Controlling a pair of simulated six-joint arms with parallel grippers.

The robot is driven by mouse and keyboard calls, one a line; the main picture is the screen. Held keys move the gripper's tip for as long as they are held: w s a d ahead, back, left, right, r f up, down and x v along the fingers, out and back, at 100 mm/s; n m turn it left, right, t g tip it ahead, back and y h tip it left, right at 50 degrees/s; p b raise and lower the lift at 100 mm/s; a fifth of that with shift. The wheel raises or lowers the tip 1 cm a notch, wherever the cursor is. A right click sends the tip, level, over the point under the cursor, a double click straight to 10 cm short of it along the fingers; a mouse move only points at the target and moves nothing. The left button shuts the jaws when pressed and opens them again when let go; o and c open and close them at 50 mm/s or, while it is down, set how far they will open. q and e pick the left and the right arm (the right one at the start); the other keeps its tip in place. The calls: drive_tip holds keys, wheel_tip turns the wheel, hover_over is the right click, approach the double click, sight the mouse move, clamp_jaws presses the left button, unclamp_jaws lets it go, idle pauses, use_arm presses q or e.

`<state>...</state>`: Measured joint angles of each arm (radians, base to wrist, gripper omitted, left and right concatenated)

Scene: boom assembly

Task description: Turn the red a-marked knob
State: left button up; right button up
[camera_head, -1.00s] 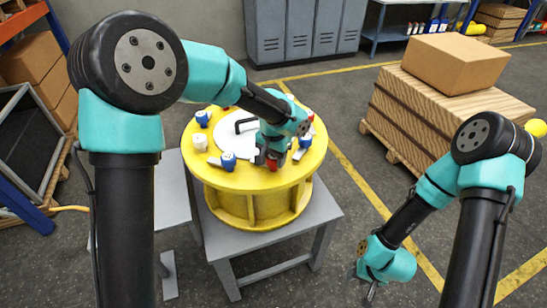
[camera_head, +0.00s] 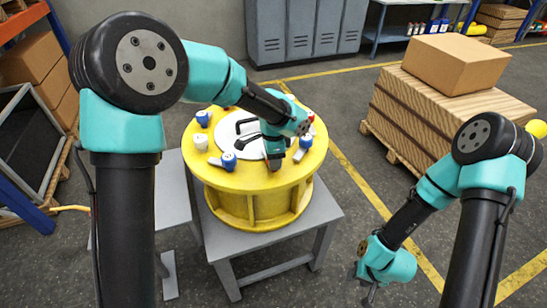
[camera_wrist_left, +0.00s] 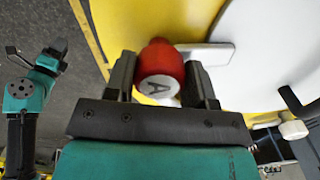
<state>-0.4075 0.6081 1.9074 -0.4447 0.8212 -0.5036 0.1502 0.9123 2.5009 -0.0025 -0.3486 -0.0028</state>
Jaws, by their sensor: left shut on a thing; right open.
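The red knob (camera_wrist_left: 160,68) with a white face marked A shows in the left wrist view, between the two fingers of my left gripper (camera_wrist_left: 163,80). The fingers are shut on its sides. A pale flat bar (camera_wrist_left: 207,53) extends from behind the knob to the right. In the head view my left gripper (camera_head: 274,160) points down at the front part of the yellow drum's top (camera_head: 225,178) and hides the knob. My right gripper (camera_head: 368,292) is open and empty, low at the right, away from the drum.
A white disc with a black handle (camera_head: 240,127) is in the middle. The drum stands on a grey table (camera_head: 235,250).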

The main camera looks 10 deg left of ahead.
use_arm(q)
drive_tip(key=shift+m, duration=0.5)
drive_tip(key=o, duration=0.9)
wheel_tip(320, 180, up, 18)
drive_tip(key=shift+f, duration=0.25)
drive_tip(key=shift+f, duration=0.1)
